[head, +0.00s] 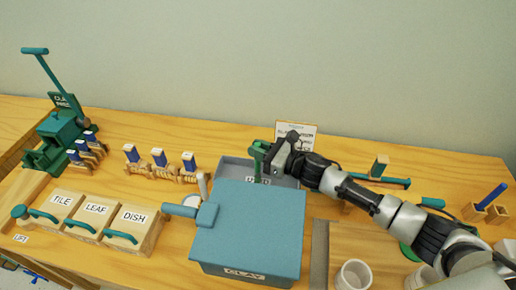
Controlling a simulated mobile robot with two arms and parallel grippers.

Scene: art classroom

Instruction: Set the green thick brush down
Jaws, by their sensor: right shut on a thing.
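My right gripper (271,153) reaches in from the right and is shut on the green thick brush (258,168). The brush hangs roughly upright below the jaws, over the grey tray (232,166) behind the clay box. Its lower end is near a white label in the tray, and I cannot tell whether it touches the tray. The gripper hides part of the brush. My left gripper is not in view.
The blue-lidded clay box (250,225) stands in front of the tray. Lidded boxes marked TILE, LEAF and DISH (140,216) are at the left, near a green press (60,138). Blue-topped pieces stand in wooden holders (160,170). A white cup (354,275) is at the front right.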

